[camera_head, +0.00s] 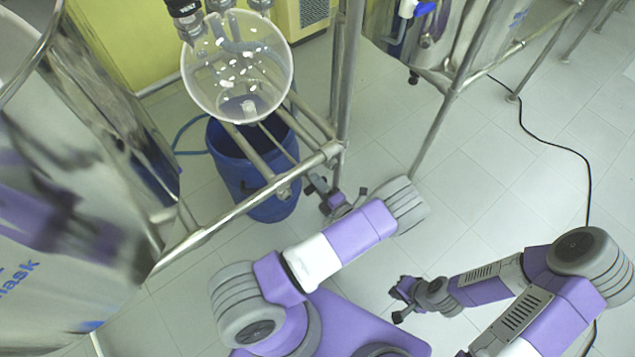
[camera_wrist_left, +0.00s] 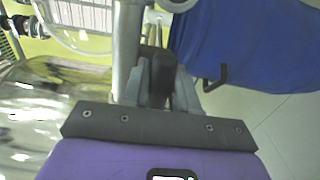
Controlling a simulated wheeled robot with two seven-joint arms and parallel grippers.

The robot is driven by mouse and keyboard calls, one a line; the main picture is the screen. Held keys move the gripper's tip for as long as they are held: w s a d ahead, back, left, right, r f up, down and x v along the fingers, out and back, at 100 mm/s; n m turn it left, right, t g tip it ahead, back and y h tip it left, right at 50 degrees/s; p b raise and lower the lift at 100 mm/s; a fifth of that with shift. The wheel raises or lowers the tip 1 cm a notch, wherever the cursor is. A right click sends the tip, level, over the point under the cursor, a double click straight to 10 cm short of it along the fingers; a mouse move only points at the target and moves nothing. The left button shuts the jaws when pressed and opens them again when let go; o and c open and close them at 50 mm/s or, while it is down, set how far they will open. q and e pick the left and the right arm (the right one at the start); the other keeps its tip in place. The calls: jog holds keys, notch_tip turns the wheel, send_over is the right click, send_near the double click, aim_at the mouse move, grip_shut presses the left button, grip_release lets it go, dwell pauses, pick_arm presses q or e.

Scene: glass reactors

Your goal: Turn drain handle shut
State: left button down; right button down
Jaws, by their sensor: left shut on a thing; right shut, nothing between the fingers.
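My left gripper (camera_head: 328,196) is beside the metal frame, just right of the blue drum, below and right of the glass vessel. In the left wrist view its grey fingers (camera_wrist_left: 160,88) are shut on a dark upright piece (camera_wrist_left: 158,75), which looks like the drain handle. The handle's angle and the valve behind it cannot be made out. In the head view the handle is not clearly distinguishable from the gripper. My right gripper (camera_head: 402,300) is shut and empty, low over the open floor, well away from the frame.
Steel frame tubes (camera_head: 235,210) run close to my left gripper. A large shiny tank (camera_head: 70,200) stands at left. A black cable (camera_head: 560,148) crosses the clear tiled floor at right.

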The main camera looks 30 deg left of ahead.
pick_arm(q)
jog(key=shift+m, duration=0.3)
jog(key=c, duration=1)
grip_release()
jog(key=shift+o, duration=0.2)
jog(key=p+v, duration=0.1)
jog(key=v, duration=0.6)
jog(key=shift+s+d, duration=0.15)
jog(key=shift+d, duration=0.15)
